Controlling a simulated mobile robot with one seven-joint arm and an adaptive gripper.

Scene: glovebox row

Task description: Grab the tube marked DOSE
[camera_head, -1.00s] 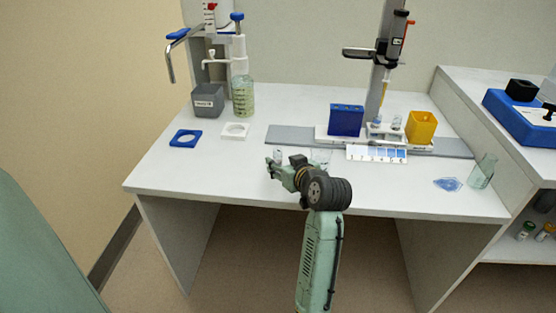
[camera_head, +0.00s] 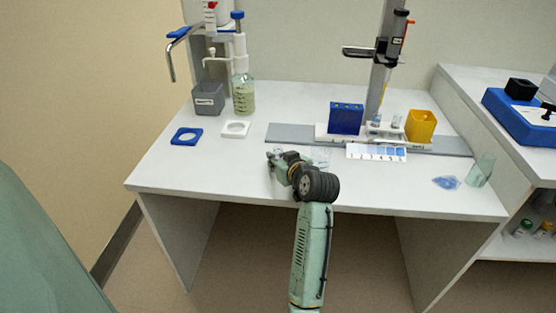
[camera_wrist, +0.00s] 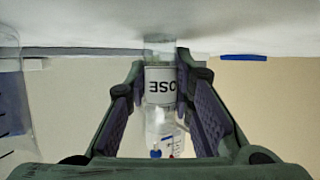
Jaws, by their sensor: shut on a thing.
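The tube marked DOSE (camera_wrist: 161,88) is a clear tube with a white label and black letters, which read upside down in the wrist view. It stands between the two fingers of my gripper (camera_wrist: 160,70), and the gripper is shut on it. One end of the tube is close to the white bench surface; I cannot tell if they touch. In the head view my gripper (camera_head: 275,157) is low over the front of the bench, and the tube is too small there to read.
A clear vessel (camera_wrist: 12,100) with dark marks is at the wrist view's left edge. The bench's right front is mostly free.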

